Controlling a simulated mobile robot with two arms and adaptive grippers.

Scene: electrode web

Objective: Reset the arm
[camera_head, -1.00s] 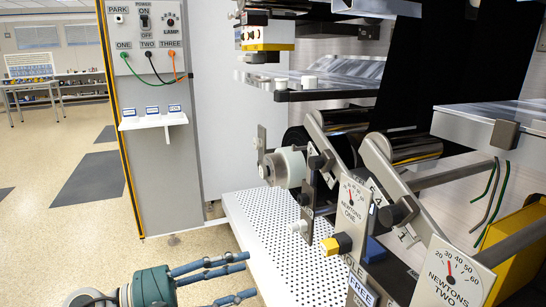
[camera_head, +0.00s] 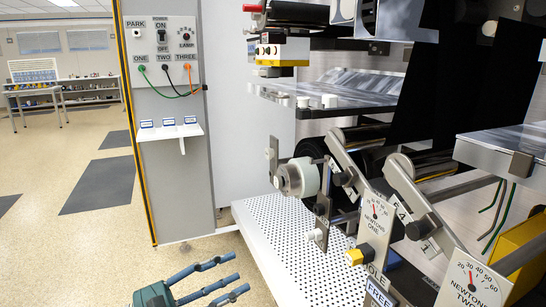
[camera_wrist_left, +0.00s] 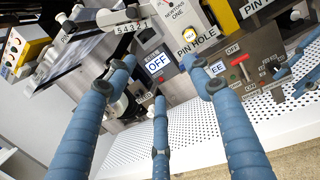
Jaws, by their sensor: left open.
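My left gripper (camera_head: 211,283) shows at the bottom of the head view, low over the floor and in front of the white perforated deck (camera_head: 284,247). Its blue fingers are spread and hold nothing. Nothing is between the fingers. My right gripper is in neither view.
The web machine fills the right side, with a roller (camera_head: 297,178) and a "NEWTONS ONE" gauge (camera_head: 376,217) over the deck. A grey cabinet (camera_head: 176,195) with switch panel and small shelf (camera_head: 170,132) stands left of it. Floor (camera_head: 75,245) at left is clear.

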